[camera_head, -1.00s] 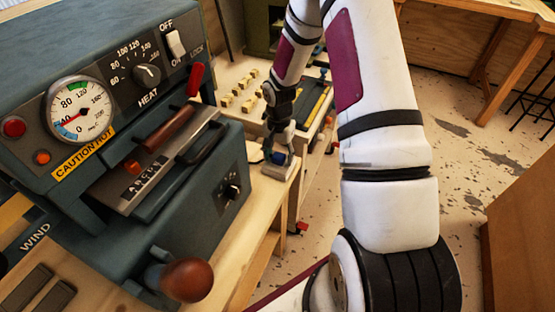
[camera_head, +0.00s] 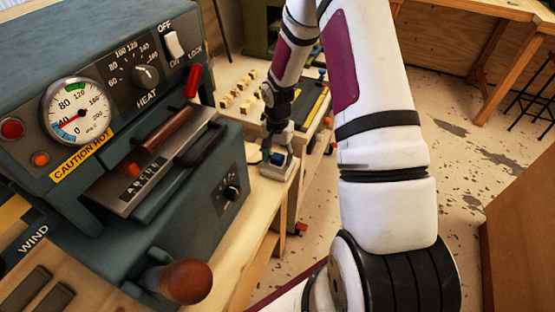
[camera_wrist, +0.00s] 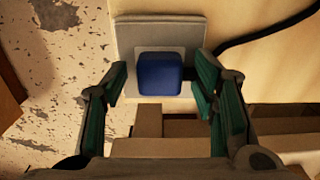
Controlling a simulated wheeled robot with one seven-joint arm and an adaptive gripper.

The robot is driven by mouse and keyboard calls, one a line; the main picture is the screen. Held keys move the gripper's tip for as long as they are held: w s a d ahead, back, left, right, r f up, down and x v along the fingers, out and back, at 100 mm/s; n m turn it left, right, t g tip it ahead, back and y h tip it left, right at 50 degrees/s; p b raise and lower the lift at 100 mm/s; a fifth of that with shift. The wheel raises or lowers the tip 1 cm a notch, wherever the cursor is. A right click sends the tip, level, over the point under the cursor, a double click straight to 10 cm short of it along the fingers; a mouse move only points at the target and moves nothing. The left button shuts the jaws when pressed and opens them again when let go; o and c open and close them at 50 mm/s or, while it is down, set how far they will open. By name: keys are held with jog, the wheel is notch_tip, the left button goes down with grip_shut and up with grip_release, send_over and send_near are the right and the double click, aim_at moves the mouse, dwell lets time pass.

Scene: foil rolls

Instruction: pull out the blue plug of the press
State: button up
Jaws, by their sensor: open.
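The blue plug (camera_wrist: 160,75) sits in a pale grey socket plate (camera_wrist: 127,36) in the wrist view. My gripper (camera_wrist: 160,88) is open, with one green-padded finger on each side of the plug and a gap to it on both sides. In the head view the plug (camera_head: 277,158) is a small blue patch below my gripper (camera_head: 273,148), at the bench edge right of the press. The press (camera_head: 170,180) is a dark teal machine with a gauge, a heat knob and a red-brown handle. My fingers partly hide the plug there.
A black cable (camera_wrist: 268,35) runs over the bench top beside the socket plate in the wrist view. A cart (camera_head: 240,85) with several small yellowish pieces stands behind the bench. Speckled floor (camera_head: 480,170) lies open to the right.

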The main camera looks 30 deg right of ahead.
aim_at(277, 156)
grip_shut()
dwell(0.3)
jog(key=shift+r+p, duration=1.2)
jog(key=shift+r, duration=1.8)
jog(key=shift+w, duration=0.1)
